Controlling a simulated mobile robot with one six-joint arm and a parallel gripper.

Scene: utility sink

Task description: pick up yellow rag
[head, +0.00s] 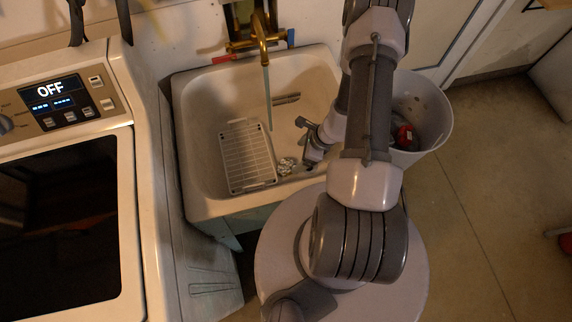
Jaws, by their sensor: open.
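I cannot make out a yellow rag in the head view; my arm hides part of the sink and the floor behind it. My gripper (309,163) is over the right front part of the white utility sink (205,208), pointing down. Its jaws are small and dark here, and they are open with nothing seen between them. A small crumpled, shiny grey-white item (287,166) lies in the sink just left of the gripper.
A white rack (247,155) lies in the sink's left half. A brass faucet (262,40) rises at the back, with a pale blue stream or hose below it. A washer (120,85) stands left. A white bin (435,110) holding red and dark items stands right. Open floor lies further right.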

